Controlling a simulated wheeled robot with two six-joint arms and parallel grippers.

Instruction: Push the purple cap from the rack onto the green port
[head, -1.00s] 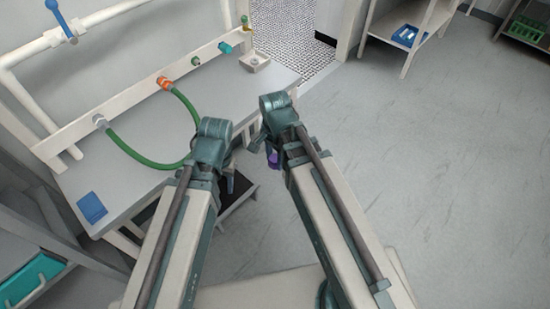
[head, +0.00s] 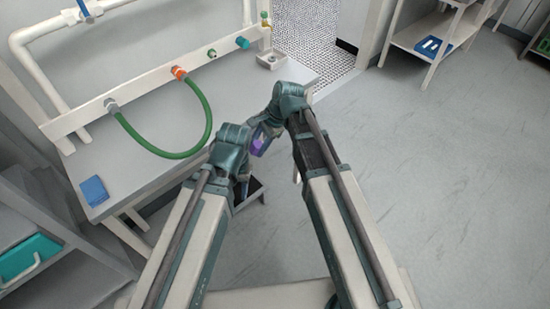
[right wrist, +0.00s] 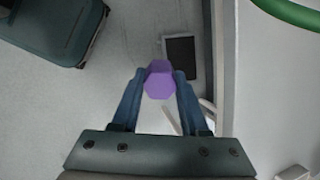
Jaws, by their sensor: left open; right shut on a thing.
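The purple cap (head: 258,143) is held by my right gripper (head: 263,138), in front of the bench's near edge and apart from the pipe. In the right wrist view the purple cap (right wrist: 159,80) sits between the two blue fingers of the right gripper (right wrist: 158,76), its hexagonal end showing. My left gripper (head: 243,190) is open, low and left of the cap, mostly hidden by its own wrist. On the white pipe rail are a small green fitting (head: 212,53) and a teal one (head: 242,42); I cannot tell which is the green port. I make out no rack.
A green hose (head: 207,125) loops over the bench (head: 130,165) from a grey fitting (head: 110,104) to an orange one (head: 178,72). A small white dish (head: 270,61) stands at the bench's far end. A blue pad (head: 93,190) lies front left. Floor on the right is clear.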

